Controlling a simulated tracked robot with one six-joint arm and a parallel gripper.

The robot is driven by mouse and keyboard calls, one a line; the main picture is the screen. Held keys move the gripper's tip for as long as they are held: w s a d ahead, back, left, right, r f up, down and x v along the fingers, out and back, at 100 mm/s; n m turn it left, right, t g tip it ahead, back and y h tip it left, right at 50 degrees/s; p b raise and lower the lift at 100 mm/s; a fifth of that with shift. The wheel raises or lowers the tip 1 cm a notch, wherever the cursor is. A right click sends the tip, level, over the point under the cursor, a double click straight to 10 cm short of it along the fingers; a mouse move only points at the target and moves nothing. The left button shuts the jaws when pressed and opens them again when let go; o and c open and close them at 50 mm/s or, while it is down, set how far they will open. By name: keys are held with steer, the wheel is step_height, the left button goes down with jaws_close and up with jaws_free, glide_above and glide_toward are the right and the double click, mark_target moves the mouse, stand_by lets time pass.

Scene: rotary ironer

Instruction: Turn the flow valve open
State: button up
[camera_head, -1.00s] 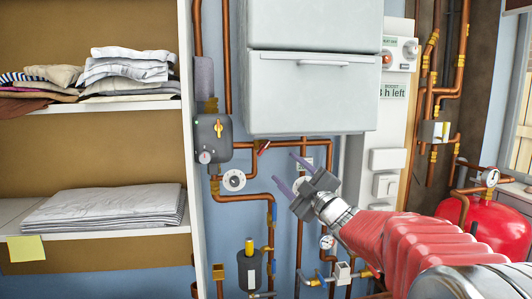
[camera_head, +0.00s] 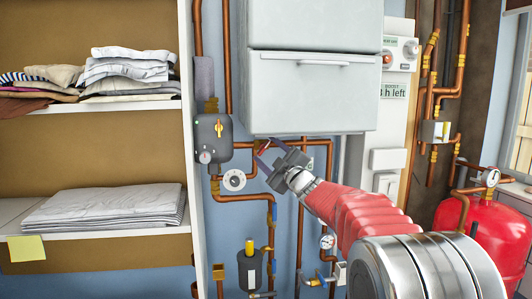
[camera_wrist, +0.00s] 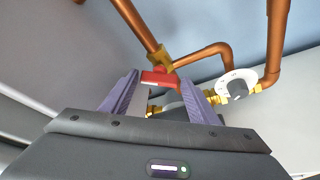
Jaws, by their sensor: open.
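A valve with a red handle (camera_head: 263,146) sits on the copper pipe below the light grey cabinet; I take it to be the flow valve. In the wrist view its red handle (camera_wrist: 160,78) lies across the gap between my fingertips, with a brass fitting (camera_wrist: 159,58) behind it. My gripper (camera_head: 261,154) is open, its purple fingers at the handle. In the wrist view my gripper (camera_wrist: 164,82) has one finger on each side of the handle. Contact cannot be told. Part of the valve is hidden behind the fingers in the body view.
A round white dial (camera_head: 234,180) is just left of my gripper, also in the wrist view (camera_wrist: 238,84). The grey cabinet (camera_head: 310,92) hangs close above. Copper pipes (camera_head: 300,240) run below.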

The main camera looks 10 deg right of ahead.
steer(key=shift+w+a, duration=0.1)
steer(key=shift+w, duration=0.15)
steer(key=shift+c, duration=0.2)
steer(key=c, duration=0.6)
steer(key=shift+a, duration=0.25)
steer(key=shift+c, duration=0.7)
steer(key=shift+d, duration=0.15)
